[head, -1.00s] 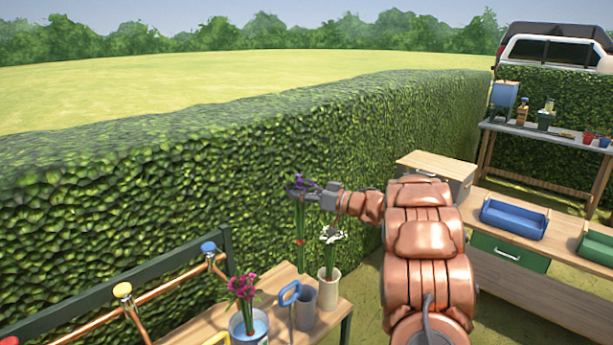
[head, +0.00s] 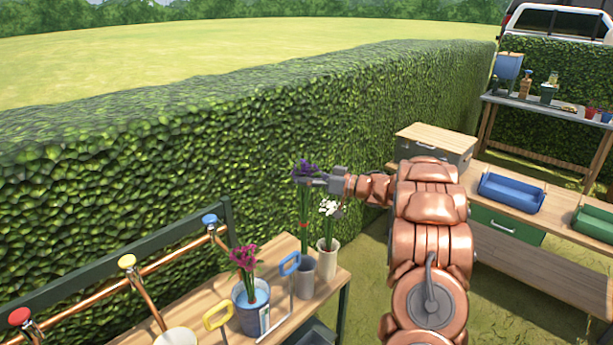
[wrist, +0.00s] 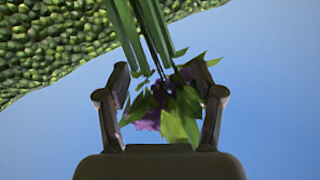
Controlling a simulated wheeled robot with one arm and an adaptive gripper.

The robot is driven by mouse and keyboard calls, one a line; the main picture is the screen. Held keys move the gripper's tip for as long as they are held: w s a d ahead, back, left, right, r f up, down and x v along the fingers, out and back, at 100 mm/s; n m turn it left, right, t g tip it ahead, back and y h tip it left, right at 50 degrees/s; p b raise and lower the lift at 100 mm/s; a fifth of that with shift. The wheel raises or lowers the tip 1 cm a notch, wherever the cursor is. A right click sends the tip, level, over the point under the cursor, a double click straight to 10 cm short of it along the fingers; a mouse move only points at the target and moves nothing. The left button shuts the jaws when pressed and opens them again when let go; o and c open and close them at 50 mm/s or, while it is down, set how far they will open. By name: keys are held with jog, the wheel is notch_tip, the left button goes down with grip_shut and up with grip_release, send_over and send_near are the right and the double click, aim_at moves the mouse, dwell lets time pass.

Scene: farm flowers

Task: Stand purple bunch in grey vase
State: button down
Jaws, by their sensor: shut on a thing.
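The purple bunch (head: 304,168) hangs upright with its green stems down and a red band partway along them. My gripper (head: 309,181) is shut on it just under the blooms. The wrist view shows the bunch's purple petals and leaves (wrist: 150,119) between the two fingers (wrist: 162,95), with the stems running up the picture. The grey vase (head: 302,280) stands on the wooden bench directly below the bunch. The stem ends meet the vase's mouth in the head view; I cannot tell whether they are inside it.
A cream vase with white flowers (head: 328,257) stands close right of the grey vase. A blue-handled tool (head: 290,266) and a bucket of pink flowers (head: 251,308) are to its left. The bench (head: 331,287) has a hedge (head: 250,160) behind it.

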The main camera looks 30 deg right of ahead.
aim_at(307, 225)
jog(key=shift+f+b, duration=0.9)
jog(key=shift+f, duration=0.55)
jog(key=shift+f+b, duration=2.25)
jog(key=shift+f, duration=5.1)
jog(key=shift+c, duration=0.4)
grip_release()
jog(key=v, duration=1.2)
